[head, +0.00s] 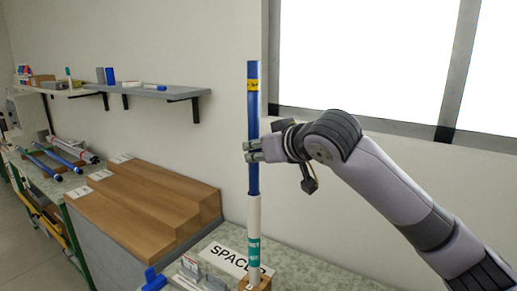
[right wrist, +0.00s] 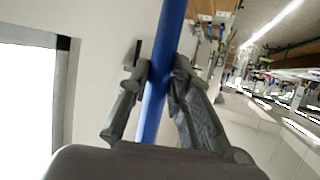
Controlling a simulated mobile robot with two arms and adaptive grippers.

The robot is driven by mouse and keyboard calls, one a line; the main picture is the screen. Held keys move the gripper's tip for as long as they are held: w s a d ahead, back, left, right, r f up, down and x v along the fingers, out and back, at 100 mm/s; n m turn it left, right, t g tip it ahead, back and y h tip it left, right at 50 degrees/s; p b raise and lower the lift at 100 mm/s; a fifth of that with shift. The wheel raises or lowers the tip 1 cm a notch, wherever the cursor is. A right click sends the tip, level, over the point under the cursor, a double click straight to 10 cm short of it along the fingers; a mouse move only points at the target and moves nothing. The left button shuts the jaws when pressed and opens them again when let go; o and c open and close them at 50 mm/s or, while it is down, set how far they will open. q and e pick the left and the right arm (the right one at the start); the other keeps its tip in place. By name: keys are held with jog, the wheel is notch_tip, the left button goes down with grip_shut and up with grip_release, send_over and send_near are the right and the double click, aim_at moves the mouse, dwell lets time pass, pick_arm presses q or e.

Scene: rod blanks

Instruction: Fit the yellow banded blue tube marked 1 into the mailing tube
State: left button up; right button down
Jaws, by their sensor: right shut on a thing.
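The blue tube (head: 253,108) stands upright, with a yellow band (head: 253,85) near its top; small marks on the band are too small to read. My right gripper (head: 252,151) is shut around the tube's middle. The right wrist view shows the blue tube (right wrist: 154,105) between both fingers (right wrist: 158,80). Below it stands a white mailing tube (head: 254,218) with a teal label, upright in a wooden block (head: 259,284). The blue tube's lower end meets the white tube's top, in line with it; I cannot tell how far it is inside. My left gripper is not in view.
A stepped wooden rack (head: 140,212) with white cards stands to the left. A "SPACER" card (head: 232,261) lies beside the mailing tube. Other blue tubes (head: 62,157) lie on the far bench. A wall shelf (head: 160,91) holds small items. A window is behind my right arm.

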aim_at(256, 189)
jog(key=shift+f+b, duration=2.3)
jog(key=shift+f, duration=2.35)
jog(key=c, duration=1.8)
grip_release()
jog(key=shift+s, duration=0.1)
jog(key=o, duration=0.4)
jog(key=shift+f, duration=0.15)
jog(key=shift+o, duration=0.2)
jog(key=shift+s+d, duration=0.1)
jog(key=shift+s, duration=0.05)
jog(key=v, duration=1.2)
jog(key=shift+r, duration=0.25)
jog(key=shift+w, duration=0.25)
